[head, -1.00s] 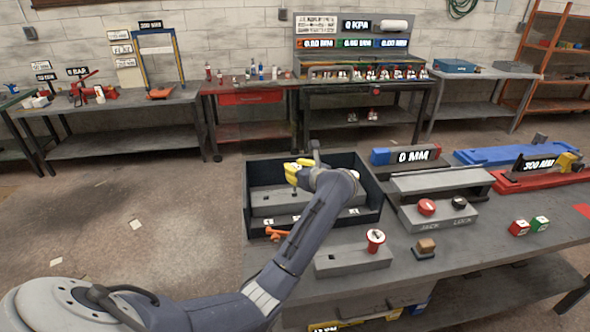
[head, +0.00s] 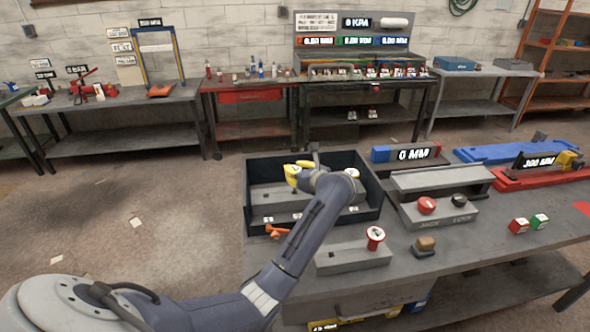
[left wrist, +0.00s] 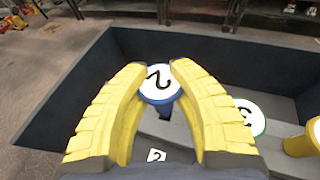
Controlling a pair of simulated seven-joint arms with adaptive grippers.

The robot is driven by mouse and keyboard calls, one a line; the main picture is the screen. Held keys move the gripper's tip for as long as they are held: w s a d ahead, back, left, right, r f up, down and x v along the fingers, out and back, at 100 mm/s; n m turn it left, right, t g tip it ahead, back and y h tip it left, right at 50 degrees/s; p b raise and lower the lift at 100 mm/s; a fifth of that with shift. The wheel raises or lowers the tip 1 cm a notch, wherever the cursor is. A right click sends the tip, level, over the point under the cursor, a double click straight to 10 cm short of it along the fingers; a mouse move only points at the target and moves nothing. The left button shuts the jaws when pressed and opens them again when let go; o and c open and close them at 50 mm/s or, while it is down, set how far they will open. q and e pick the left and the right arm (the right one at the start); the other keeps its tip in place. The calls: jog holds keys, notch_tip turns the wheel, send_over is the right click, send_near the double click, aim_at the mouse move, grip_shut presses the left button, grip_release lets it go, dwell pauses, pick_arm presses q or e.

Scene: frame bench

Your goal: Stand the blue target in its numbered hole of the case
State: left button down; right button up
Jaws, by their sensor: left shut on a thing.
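The blue target (left wrist: 157,82) shows in the left wrist view as a blue-rimmed white disc marked 2, between the yellow fingertips. My left gripper (left wrist: 157,85) is shut on it, inside the dark open case (head: 250,200). A label marked 2 (left wrist: 156,155) lies on the grey block just in front of the fingers. I cannot tell whether the target's lower end is in a hole. My right gripper is not in view.
A green-rimmed disc (left wrist: 246,115) and a yellow target (left wrist: 305,139) stand right of the fingers in the case. A red target (head: 375,236) stands on a grey block (head: 340,259) in front. The case walls rise around the gripper.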

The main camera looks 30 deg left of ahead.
pick_arm(q)
jog(key=shift+f, duration=1.85)
jog(key=c, duration=1.1)
grip_release()
jog(key=v, duration=1.2)
